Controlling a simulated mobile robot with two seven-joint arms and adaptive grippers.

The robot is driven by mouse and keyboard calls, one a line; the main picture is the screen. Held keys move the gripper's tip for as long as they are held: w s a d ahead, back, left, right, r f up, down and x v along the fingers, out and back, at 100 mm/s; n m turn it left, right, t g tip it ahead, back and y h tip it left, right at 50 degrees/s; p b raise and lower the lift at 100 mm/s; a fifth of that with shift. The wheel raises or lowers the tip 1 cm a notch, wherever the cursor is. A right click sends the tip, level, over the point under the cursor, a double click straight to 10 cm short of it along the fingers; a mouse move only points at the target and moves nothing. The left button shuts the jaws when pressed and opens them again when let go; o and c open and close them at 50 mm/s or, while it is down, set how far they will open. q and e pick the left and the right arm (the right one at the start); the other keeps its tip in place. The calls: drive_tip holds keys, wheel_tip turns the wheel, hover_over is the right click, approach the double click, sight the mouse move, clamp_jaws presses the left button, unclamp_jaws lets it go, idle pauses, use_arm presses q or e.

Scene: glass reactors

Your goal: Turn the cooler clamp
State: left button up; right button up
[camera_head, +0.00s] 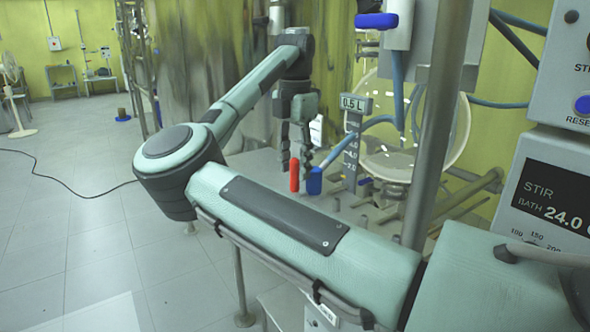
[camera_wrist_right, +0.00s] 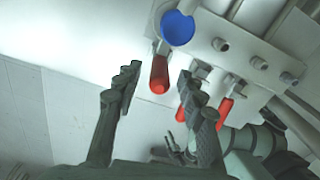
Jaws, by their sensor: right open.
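My right gripper (camera_head: 297,158) is open, fingers pointing down, just above a red handle (camera_head: 294,175) beside a blue cup-like part (camera_head: 314,180). In the right wrist view the open fingers (camera_wrist_right: 159,76) lie on either side of one red handle (camera_wrist_right: 159,74), which hangs below a round blue part (camera_wrist_right: 177,28). No contact with the handle can be made out. Another red handle (camera_wrist_right: 225,112) shows to the right, partly behind the right finger. I cannot tell which red handle belongs to the cooler clamp. My left gripper is not in view.
A metal post (camera_head: 436,120) and a STIR/BATH display box (camera_head: 555,195) are at the right. The floor (camera_head: 60,220) at the left is mostly clear.

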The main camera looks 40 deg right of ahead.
drive_tip(key=shift+f, duration=0.9)
clamp_jaws()
